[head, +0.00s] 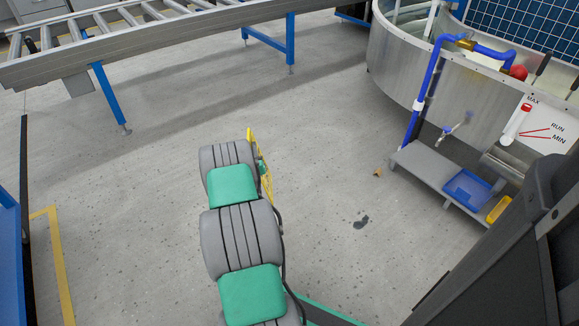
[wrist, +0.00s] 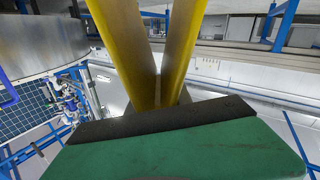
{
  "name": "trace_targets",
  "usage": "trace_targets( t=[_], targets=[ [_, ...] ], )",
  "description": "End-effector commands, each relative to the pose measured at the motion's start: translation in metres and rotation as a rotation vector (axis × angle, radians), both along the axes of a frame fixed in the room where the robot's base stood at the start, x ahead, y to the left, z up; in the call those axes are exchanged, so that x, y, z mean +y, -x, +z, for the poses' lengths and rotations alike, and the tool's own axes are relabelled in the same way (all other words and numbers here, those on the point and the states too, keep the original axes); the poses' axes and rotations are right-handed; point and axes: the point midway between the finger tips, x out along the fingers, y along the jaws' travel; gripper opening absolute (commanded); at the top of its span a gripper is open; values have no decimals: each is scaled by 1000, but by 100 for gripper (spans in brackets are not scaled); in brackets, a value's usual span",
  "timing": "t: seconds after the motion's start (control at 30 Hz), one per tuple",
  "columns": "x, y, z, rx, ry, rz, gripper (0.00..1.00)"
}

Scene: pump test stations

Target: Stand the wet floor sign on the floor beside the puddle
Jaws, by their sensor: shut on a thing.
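The yellow wet floor sign (head: 268,185) shows edge-on beyond my arm in the head view, mostly hidden by it. In the wrist view its two yellow panels (wrist: 122,45) spread in a V from just beyond the dark edge of my gripper (wrist: 160,118). My gripper is shut on the sign; the fingertips themselves are hard to make out. A small dark patch (head: 361,221) lies on the floor right of my arm; I cannot tell whether it is the puddle. No larger puddle is clear.
A round metal tank (head: 405,65) with blue pipes stands at the upper right. A low grey shelf (head: 425,168) beside it holds a blue tray (head: 466,190). A roller conveyor (head: 130,40) on blue legs crosses the upper left. A small brown scrap (head: 378,172) lies near the shelf. The middle floor is open.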

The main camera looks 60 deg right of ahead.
Motion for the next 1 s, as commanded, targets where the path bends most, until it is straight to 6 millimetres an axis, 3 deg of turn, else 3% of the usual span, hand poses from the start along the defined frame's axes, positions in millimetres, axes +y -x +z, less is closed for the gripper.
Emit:
trace_targets(
  t=[0.2, 0.5, 0.77, 1.0],
  targets=[
    [-43, 55, -44, 0, 5, -104, 0],
    [-75, 113, -84, -2, 10, -203, 0],
    [-81, 127, -97, -2, 11, -226, 0],
    [-81, 127, -126, -1, 11, -225, 0]
  ],
)
